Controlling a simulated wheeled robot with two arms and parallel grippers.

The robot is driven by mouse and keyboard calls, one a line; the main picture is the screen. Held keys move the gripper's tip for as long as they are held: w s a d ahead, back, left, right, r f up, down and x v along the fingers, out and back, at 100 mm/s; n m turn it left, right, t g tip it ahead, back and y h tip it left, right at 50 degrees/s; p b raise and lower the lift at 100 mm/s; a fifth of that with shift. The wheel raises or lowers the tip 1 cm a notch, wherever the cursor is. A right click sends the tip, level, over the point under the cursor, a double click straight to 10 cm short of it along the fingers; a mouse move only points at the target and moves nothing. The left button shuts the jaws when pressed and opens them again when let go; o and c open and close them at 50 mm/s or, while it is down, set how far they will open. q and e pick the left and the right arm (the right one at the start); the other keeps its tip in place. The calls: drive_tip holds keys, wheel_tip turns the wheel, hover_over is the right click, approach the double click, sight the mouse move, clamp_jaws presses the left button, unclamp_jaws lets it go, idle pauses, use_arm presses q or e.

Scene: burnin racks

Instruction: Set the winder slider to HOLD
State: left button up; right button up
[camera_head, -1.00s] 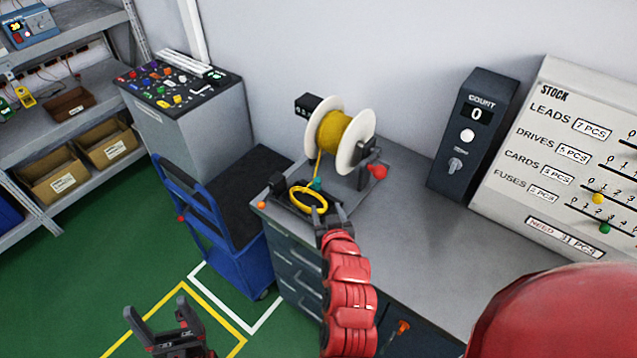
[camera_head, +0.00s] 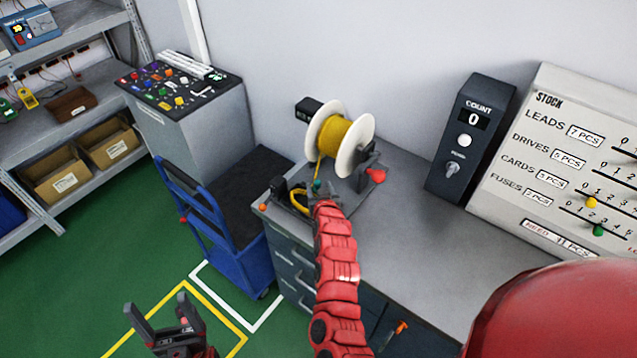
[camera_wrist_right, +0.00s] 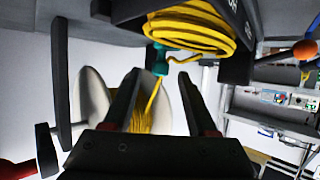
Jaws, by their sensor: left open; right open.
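The winder (camera_head: 356,190) stands on the grey bench, with a white-flanged spool (camera_head: 340,138) of yellow wire. A teal piece (camera_head: 317,184) sits on the wire's path; in the right wrist view it (camera_wrist_right: 160,62) lies just beyond and between my fingertips. I cannot tell whether it is the slider, and no HOLD mark is readable. My right gripper (camera_head: 322,196) is open at the winder's front and partly hides the yellow coil (camera_head: 299,197). The coil shows in the right wrist view (camera_wrist_right: 190,32). My left gripper (camera_head: 166,322) is open and empty, low over the floor.
A red knob (camera_head: 376,175) is at the winder's right. A dark COUNT box (camera_head: 470,140) reading 0 and a STOCK board (camera_head: 570,160) stand further right. A blue trolley (camera_head: 215,225) is left of the bench. The bench's middle (camera_head: 410,230) is clear.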

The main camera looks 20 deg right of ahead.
drive_tip(key=shift+w+d+f, duration=0.1)
drive_tip(key=shift+w+d, duration=0.05)
drive_tip(key=shift+w, duration=0.45)
drive_tip(key=shift+w+f, duration=0.15)
drive_tip(key=shift+f, duration=0.05)
clamp_jaws()
idle(1.0)
